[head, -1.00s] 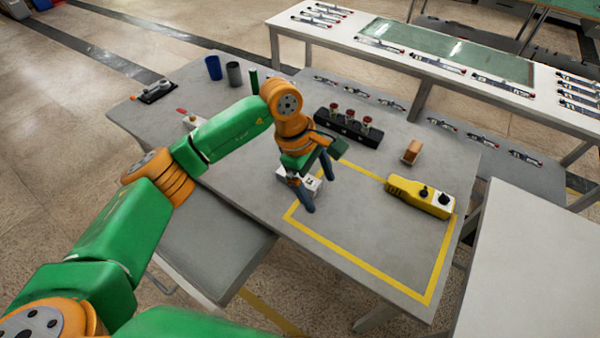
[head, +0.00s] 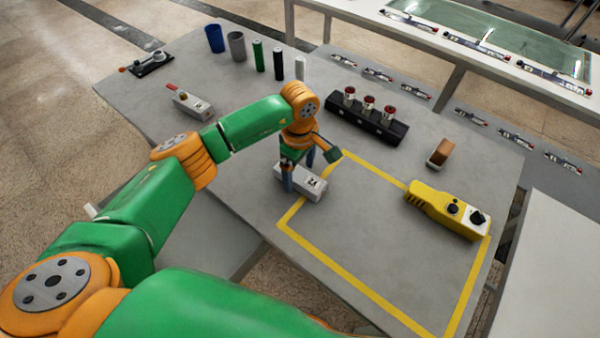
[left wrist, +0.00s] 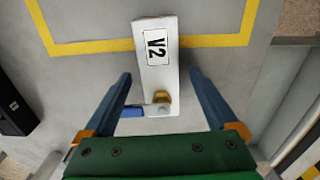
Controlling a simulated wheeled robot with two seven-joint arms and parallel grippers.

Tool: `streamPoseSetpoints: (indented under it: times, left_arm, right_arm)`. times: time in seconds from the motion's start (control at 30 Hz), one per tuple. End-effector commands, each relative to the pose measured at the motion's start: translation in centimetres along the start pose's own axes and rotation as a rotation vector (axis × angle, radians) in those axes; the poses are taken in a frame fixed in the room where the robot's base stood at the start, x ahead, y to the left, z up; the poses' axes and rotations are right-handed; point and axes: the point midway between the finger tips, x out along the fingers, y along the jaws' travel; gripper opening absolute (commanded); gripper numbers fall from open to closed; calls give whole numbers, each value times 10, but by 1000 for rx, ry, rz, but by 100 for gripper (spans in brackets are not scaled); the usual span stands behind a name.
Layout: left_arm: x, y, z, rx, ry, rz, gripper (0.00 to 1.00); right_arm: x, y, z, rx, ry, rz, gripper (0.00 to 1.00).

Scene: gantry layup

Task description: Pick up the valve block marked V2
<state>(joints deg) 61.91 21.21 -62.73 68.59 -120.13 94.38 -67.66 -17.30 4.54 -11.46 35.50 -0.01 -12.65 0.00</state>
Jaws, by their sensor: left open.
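The valve block marked V2 (left wrist: 154,88) is a light grey block with a black-on-white V2 label, a blue lever and a brass fitting in the left wrist view. In the head view the block (head: 312,187) lies on the grey table, its labelled end at the yellow tape line. My left gripper (left wrist: 161,76) is open, with one finger on each side of the block and a visible gap on both sides. In the head view the left gripper (head: 299,172) partly hides the block. My right gripper is not in view.
Another block with a red lever (head: 190,103) lies to the left. A black rack (head: 366,120) with red-topped parts, a brown-topped block (head: 440,152) and a yellow pendant (head: 447,210) lie to the right. Cups and cylinders stand at the back. The taped area (head: 385,235) is mostly clear.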

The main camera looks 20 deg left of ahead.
Motion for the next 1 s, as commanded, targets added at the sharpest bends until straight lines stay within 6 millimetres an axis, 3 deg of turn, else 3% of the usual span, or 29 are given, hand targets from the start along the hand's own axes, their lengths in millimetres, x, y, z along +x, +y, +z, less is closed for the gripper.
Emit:
streamPoseSetpoints:
  times: [0.27, 0.6, 1.0]
  left_arm:
    - [7, 0, 0, 1, 0, 2, 90]
    - [7, 0, 0, 1, 0, 2, 0]
    - [0, 1, 0, 0, 0, 5, 0]
  right_arm:
    - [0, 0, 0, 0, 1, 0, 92]
    - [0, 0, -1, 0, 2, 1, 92]
    - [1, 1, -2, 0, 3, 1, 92]
